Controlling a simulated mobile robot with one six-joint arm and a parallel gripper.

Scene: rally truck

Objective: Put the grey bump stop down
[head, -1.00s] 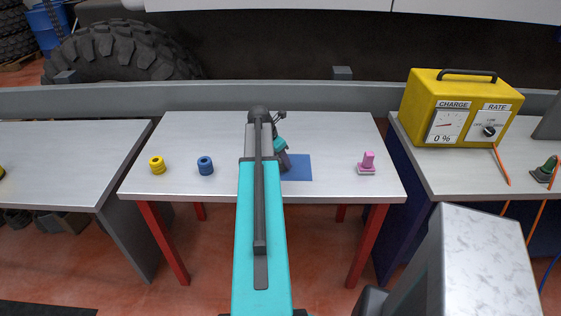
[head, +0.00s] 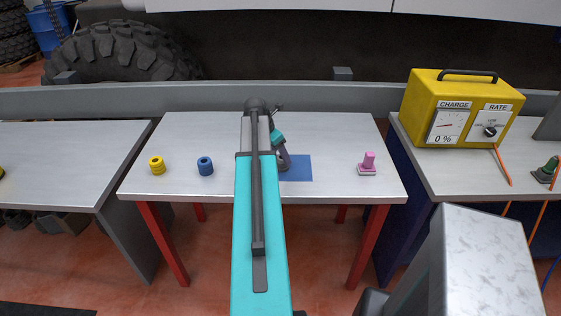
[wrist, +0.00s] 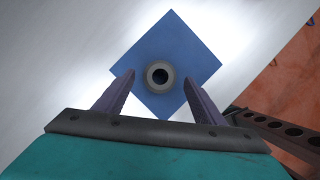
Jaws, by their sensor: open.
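The grey bump stop (wrist: 160,76) is a round ring with a dark centre hole, seen from above in the wrist view. It appears upright on the blue square (wrist: 185,50), near the square's middle. My gripper (head: 284,161) is over the table at the blue square's left side in the head view. In the wrist view its two fingers are spread, one on each side of the bump stop, with a visible gap on both sides. In the head view I cannot make out the bump stop behind my arm and gripper.
On the same table (head: 330,135) stand a yellow ringed part (head: 157,166), a blue one (head: 205,166) and a pink part on a pale base (head: 368,164). A yellow charger (head: 455,105) stands on the right bench. The table between these parts is clear.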

